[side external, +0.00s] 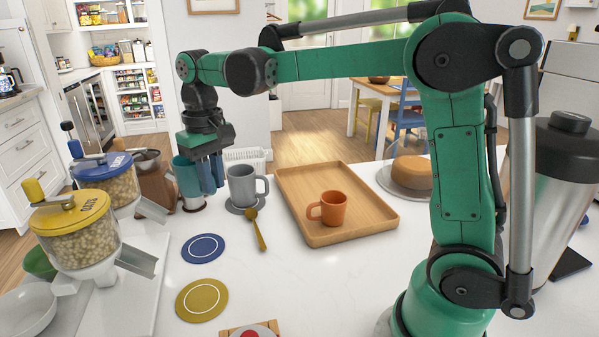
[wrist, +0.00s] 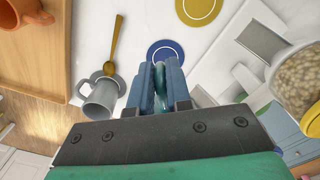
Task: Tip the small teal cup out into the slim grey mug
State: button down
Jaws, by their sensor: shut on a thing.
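The small teal cup (side external: 187,180) is held at the left of the grey mug, looking about upright in the side view. My gripper (side external: 211,174) is shut on it, with blue fingers at its side. In the wrist view only a teal strip of the cup (wrist: 160,84) shows between the fingers (wrist: 160,88); its inside is hidden. A dark coaster (side external: 194,206) lies below the cup; I cannot tell whether they touch. The slim grey mug (side external: 241,186) stands upright, handle to the right, on a grey coaster; it also shows in the wrist view (wrist: 100,100).
A gold spoon (side external: 257,230) lies before the mug. A wooden tray (side external: 290,196) with an orange mug (side external: 331,208) is to the right. Grain dispensers (side external: 72,230) stand at the left. Blue (side external: 203,248) and yellow (side external: 202,299) coasters lie in front on the white counter.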

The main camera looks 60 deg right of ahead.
jog(key=w+d+f+m, duration=0.4)
jog(key=w+f+m, duration=0.35)
jog(key=w, duration=0.25)
jog(key=shift+s+d+r+t+y, duration=0.2)
jog(key=shift+d+r+y, duration=0.15)
jog(key=shift+d+y, duration=0.35)
jog(key=shift+s+d+r+t+y, duration=0.15)
jog(key=shift+d+r+y, duration=0.3)
jog(key=shift+y, duration=0.45)
jog(key=shift+s+d+r+t+y, duration=0.1)
jog(key=shift+d+r+t+y, duration=0.15)
jog(key=shift+d+y, duration=0.5)
jog(key=shift+s+d+r+y, duration=0.15)
jog(key=shift+d+r+y, duration=0.1)
jog(key=shift+d+y, duration=0.35)
jog(key=shift+s+d, duration=0.25)
jog(key=shift+d, duration=0.7)
jog(key=shift+s+d+r+t+y, duration=0.2)
jog(key=shift+d+t+y, duration=0.1)
jog(key=shift+d+y, duration=0.15)
